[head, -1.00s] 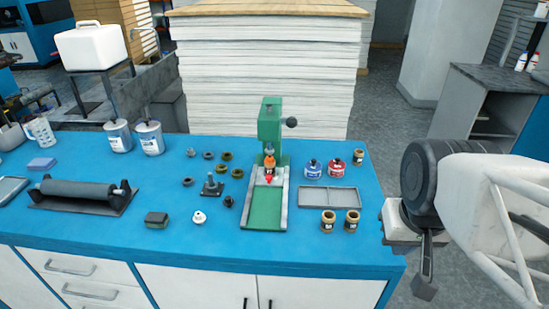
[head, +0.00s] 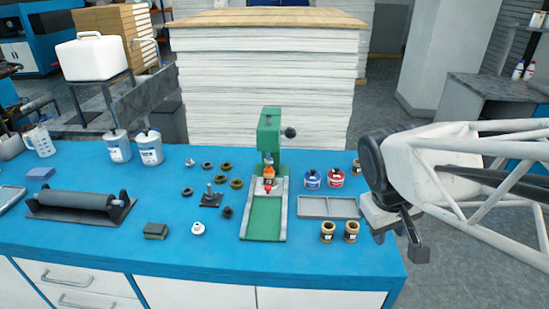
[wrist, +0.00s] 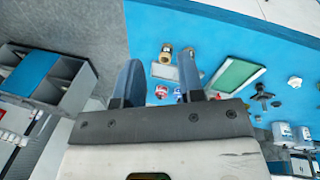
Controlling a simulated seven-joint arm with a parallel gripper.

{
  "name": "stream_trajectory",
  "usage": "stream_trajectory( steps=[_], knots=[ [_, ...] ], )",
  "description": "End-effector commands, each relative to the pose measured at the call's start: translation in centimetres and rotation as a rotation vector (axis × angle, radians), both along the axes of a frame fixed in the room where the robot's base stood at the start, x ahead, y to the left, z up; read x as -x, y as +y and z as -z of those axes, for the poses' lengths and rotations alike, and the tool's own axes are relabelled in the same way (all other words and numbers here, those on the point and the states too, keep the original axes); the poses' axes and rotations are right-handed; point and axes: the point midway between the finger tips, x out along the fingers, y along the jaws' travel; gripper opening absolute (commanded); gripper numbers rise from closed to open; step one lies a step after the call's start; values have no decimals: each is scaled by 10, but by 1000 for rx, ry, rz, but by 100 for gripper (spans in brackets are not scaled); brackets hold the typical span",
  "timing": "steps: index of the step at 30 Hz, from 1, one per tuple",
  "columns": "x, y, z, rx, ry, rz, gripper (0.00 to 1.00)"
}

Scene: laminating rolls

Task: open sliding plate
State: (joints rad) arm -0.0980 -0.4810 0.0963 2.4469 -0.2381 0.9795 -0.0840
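The green press (head: 269,135) stands upright on the blue workbench. Its flat green sliding plate (head: 264,218) lies in a pale frame at the press's foot. The plate also shows in the wrist view (wrist: 232,78), at upper right. An orange bottle-like part with a red tip (head: 268,176) is under the press head, over the plate's back end. My gripper (head: 398,246) is at the bench's right edge, well to the right of the plate. In the wrist view my gripper (wrist: 159,60) is open, with nothing between its two spread fingers.
A shallow grey tray (head: 328,207), small brown jars (head: 328,232) and blue and red-labelled jars (head: 312,179) stand between my gripper and the press. Small dark parts (head: 211,199) and a roller (head: 80,201) lie to the left. The bench front before the plate is clear.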

Motion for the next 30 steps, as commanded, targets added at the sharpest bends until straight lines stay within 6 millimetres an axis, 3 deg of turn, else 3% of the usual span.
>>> stream_trajectory(
  steps=[17,30],
  knots=[
    [-104,35,26,340,185,-460,36],
    [-183,90,58,608,313,-810,36]
  ],
)
